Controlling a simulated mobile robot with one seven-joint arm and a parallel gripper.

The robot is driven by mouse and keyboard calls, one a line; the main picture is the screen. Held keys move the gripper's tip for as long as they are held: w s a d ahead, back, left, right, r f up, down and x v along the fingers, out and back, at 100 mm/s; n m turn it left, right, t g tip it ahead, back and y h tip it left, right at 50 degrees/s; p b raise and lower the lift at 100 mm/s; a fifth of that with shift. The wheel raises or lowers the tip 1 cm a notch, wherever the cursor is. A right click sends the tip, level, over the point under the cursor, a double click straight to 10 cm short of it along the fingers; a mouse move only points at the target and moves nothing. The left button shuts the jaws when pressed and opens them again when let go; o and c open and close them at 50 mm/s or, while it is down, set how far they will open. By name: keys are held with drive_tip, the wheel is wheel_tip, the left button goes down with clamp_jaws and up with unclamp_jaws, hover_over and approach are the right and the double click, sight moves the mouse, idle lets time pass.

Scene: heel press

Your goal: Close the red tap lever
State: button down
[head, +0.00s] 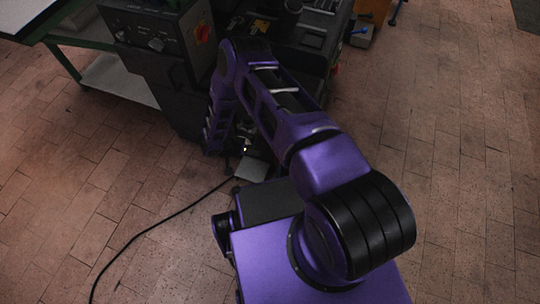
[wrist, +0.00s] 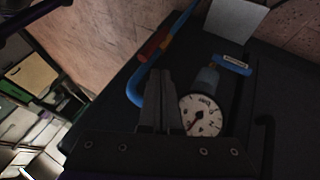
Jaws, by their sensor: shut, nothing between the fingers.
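A red lever-like piece (wrist: 154,44) shows in the upper middle of the wrist view, lying slanted along a bent blue pipe (wrist: 135,84). I take it for the red tap lever, but its pivot is not clear. My gripper (wrist: 158,74) is shut and empty, its fingers pointing up the picture. In that view the fingertips are just below the red piece, with a gap between them; depth is hard to tell. In the head view my own arm hides the lever, and my gripper cannot be made out clearly.
A round white gauge (wrist: 201,115) sits right of my fingers, with a blue labelled handle (wrist: 232,65) above it. A black cable (head: 150,226) crosses the tiled floor; the right side is clear.

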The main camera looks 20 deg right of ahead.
sight(277, 160)
drive_tip(key=shift+f, duration=0.1)
drive_tip(key=b+x, duration=0.2)
drive_tip(key=x, duration=0.7)
drive_tip(key=shift+d+f, duration=0.25)
drive_tip(key=shift+f, duration=0.05)
